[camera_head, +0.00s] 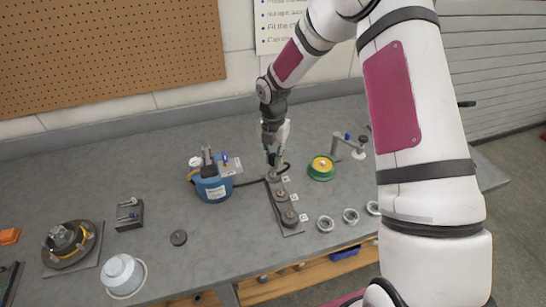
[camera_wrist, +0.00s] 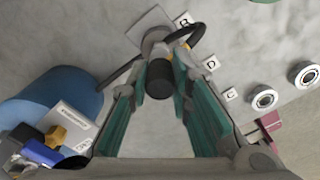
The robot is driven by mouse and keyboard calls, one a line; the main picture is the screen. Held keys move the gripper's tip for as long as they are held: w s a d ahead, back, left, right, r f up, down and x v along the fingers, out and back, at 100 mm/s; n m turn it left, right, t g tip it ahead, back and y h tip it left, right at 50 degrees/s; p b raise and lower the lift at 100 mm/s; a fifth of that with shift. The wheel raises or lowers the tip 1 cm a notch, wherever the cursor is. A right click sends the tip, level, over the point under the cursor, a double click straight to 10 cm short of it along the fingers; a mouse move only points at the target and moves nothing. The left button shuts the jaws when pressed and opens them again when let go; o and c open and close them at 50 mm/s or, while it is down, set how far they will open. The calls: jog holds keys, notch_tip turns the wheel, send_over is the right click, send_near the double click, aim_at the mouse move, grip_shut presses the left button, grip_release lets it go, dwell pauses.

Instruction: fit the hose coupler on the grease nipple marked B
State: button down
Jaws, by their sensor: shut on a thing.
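My gripper (camera_head: 274,163) points down over the far end of the dark plate with a row of fittings. In the wrist view its teal-lined fingers (camera_wrist: 170,62) are shut on the hose coupler, whose black end (camera_wrist: 160,80) shows between them. A black hose (camera_wrist: 186,36) loops beside it. The label B (camera_wrist: 184,20) lies just beyond the fingertips, beside the far fitting. That nipple is mostly hidden by coupler and fingers; I cannot tell whether they touch. Labels D (camera_wrist: 210,65) and C (camera_wrist: 230,94) follow along the plate (camera_head: 293,232), beside two other fittings.
A blue grease pump (camera_head: 213,190) stands left of the plate, with the hose running from it. A green and yellow round part (camera_head: 321,168) and a small stand (camera_head: 347,146) are to the right. Several metal rings (camera_head: 325,224) lie near the front edge.

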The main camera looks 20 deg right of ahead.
jog(key=shift+f+b, duration=0.45)
jog(key=shift+f, duration=0.45)
dwell(1.8)
jog(key=c, duration=1.4)
grip_release()
jog(key=shift+o, duration=0.4)
jog(key=o, duration=0.3)
jog(key=shift+o, duration=0.2)
jog(key=shift+r, duration=0.1)
jog(key=shift+r+p, duration=0.75)
jog(key=shift+r, duration=2.7)
